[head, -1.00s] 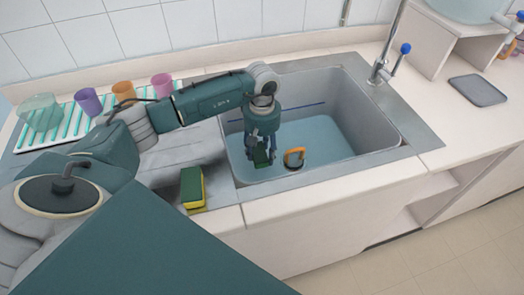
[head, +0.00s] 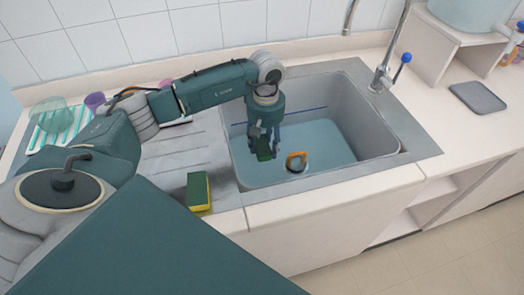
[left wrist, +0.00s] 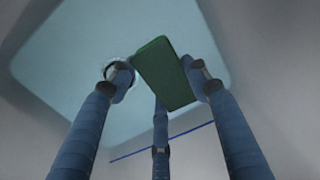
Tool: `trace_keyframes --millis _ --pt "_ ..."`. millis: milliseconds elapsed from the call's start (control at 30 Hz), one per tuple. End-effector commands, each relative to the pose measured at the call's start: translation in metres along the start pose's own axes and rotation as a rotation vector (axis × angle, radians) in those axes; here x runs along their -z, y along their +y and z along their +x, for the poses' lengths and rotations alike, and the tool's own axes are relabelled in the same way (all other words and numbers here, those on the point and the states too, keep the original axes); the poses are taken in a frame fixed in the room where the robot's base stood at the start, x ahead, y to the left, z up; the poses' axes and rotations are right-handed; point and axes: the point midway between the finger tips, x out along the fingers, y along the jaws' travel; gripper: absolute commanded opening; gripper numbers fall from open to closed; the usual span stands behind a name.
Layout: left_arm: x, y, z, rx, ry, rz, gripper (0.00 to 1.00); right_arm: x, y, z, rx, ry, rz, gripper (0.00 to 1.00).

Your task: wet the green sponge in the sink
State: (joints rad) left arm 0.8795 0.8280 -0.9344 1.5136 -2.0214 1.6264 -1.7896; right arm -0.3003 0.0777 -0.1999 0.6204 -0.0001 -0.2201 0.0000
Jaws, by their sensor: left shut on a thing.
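My left gripper (head: 264,142) is down inside the sink basin (head: 355,110), over its left part. It is shut on the green sponge (head: 264,152). In the left wrist view the sponge (left wrist: 165,72) sits tilted between the fingertips (left wrist: 163,80), with light blue water (left wrist: 70,60) behind it. The basin holds this water (head: 325,145). I cannot tell whether the sponge touches it. My right gripper is not in view.
An orange-and-dark ring-shaped thing (head: 296,161) is in the basin, right of the gripper. A green-and-yellow sponge (head: 199,191) lies on the counter left of the sink. The tap (head: 382,75) stands at the back right. Cups (head: 95,102) stand behind my arm.

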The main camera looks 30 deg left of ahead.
Motion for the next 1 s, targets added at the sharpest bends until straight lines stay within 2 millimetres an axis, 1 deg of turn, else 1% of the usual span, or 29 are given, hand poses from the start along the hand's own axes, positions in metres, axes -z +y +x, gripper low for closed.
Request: trace_keyframes --millis 33,100,1000 --pt "0.0 0.0 -0.007 -0.001 0.001 0.0 0.27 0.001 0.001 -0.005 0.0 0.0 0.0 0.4" --pt "0.001 0.0 -0.013 -0.001 0.002 0.0 0.27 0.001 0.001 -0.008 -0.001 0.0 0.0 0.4" --pt "0.0 0.0 -0.085 0.0 0.001 0.001 0.27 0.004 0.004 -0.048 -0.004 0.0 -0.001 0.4"
